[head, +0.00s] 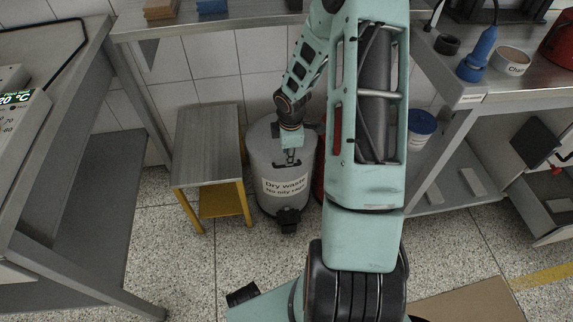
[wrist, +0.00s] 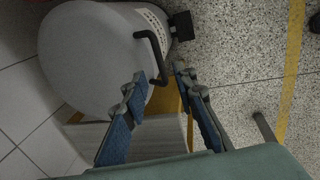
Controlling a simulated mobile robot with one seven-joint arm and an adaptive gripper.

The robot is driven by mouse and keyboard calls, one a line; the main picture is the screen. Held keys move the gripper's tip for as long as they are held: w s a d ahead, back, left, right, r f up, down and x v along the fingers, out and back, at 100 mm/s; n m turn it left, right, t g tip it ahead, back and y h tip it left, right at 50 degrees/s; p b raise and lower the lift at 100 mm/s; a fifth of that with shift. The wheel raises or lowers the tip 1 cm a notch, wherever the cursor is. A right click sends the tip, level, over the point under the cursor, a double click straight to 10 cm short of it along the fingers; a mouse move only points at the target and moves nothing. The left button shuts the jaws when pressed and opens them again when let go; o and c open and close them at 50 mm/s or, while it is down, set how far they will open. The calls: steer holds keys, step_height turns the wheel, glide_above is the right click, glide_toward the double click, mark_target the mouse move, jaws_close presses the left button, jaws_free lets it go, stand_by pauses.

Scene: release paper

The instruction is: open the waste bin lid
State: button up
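The waste bin (head: 264,158) is a grey cylinder on the floor with a "Dry waste" label (head: 285,185) and a dark pedal (head: 288,220) at its front base. Its round pale lid (wrist: 85,55) lies flat on top and looks closed. A dark bent handle (wrist: 152,45) sits at the lid's edge in the wrist view. My gripper (wrist: 158,78) is open, with its two fingertips apart on either side of the handle's lower end. Whether the fingers touch it I cannot tell. In the head view my gripper (head: 292,158) is over the lid and partly hides it.
A small grey-topped stool (head: 208,140) with yellow legs stands just left of the bin. A red cylinder (head: 320,165) is close on its right, mostly hidden by my arm. Steel benches stand left and right.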

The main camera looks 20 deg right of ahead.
steer(key=f, duration=0.2)
steer(key=f+b, duration=0.1)
steer(key=f, duration=0.1)
steer(key=w+f, duration=0.1)
steer(key=f, duration=0.1)
steer(key=shift+d+b, duration=0.15)
steer(key=shift+b, duration=0.25)
steer(key=shift+c, duration=0.4)
steer(key=shift+r, duration=0.1)
jaws_close()
